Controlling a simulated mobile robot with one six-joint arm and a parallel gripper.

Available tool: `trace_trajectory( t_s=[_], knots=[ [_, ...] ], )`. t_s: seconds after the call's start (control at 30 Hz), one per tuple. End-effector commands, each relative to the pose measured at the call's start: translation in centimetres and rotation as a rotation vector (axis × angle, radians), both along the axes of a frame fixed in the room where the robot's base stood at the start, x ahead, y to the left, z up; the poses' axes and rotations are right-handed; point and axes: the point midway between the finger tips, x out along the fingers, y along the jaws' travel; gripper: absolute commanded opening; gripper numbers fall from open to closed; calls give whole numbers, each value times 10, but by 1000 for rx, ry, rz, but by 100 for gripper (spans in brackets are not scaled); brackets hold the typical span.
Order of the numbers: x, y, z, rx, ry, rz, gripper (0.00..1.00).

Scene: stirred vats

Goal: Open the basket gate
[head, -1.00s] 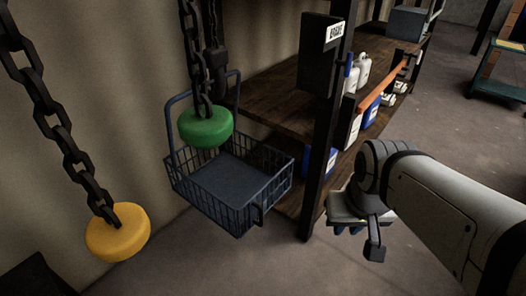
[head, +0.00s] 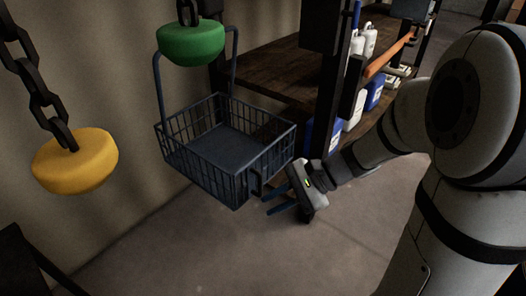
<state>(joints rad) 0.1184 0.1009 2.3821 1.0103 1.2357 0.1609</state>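The basket (head: 185,168) is a dark blue wire basket with a tall frame handle, and it looks empty. Its front right side carries a small dark handle (head: 256,184) near the front corner; the gate on that side appears upright. My gripper (head: 273,203) is just right of and below that handle, its two blue fingers apart and pointing left toward the basket corner. Nothing shows between the fingers. I cannot tell whether a fingertip touches the basket.
A green disc (head: 190,43) hangs on a chain above the basket, and a yellow disc (head: 75,162) hangs at the left. A wooden shelf (head: 283,66) with dark posts stands behind, holding white and blue jugs (head: 375,94). The floor in front is clear.

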Motion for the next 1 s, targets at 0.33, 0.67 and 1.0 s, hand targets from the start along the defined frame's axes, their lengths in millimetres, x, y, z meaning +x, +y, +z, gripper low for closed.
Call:
trace_trajectory(
  t_s=[0.33, 0.67, 1.0],
  knots=[
    [126, -11, -117, 550, 355, -564, 19],
    [163, -20, -140, 684, 407, -711, 19],
    [186, 27, -140, 682, 404, -710, 19]
  ],
)
